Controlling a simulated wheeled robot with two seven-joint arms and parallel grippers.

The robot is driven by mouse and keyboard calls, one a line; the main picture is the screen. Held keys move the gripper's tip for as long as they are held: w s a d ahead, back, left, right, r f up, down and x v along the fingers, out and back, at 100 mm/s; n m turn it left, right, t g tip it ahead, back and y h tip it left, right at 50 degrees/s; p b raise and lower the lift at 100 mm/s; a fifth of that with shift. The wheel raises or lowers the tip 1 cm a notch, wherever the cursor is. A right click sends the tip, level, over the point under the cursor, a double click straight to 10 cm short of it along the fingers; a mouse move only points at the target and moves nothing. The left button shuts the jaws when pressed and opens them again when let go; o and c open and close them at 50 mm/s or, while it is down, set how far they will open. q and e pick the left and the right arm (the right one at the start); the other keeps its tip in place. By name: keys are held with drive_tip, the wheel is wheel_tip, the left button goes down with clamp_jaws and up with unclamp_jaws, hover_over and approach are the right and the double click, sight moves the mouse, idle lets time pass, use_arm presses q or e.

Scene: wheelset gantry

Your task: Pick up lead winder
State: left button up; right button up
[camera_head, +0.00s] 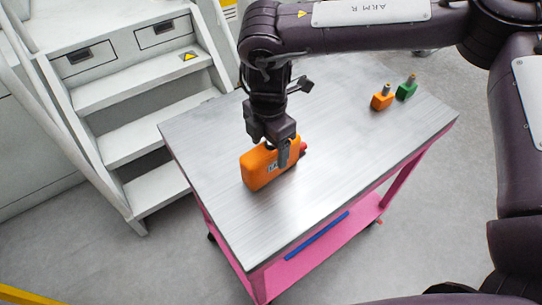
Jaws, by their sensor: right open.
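An orange box-shaped thing with a small label, which I take to be the lead winder (256,170), sits on the metal top of the pink cart. A small red part (303,148) shows at its right end. My right gripper (279,155) points down over its upper right part. One dark finger overlaps the near side of the orange body; the other finger is mostly hidden. The jaws are open and appear to straddle the body; I cannot tell whether they touch it. My left gripper is not in view.
The pink cart's metal top (330,200) is mostly clear. A small orange block (381,101) and a green block (406,91) stand at its back right. A blue bar (316,235) lies low on the near side. White steps (140,95) stand close at the left.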

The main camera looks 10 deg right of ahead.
clamp_jaws()
idle(0.4)
drive_tip(key=shift+r, duration=0.15)
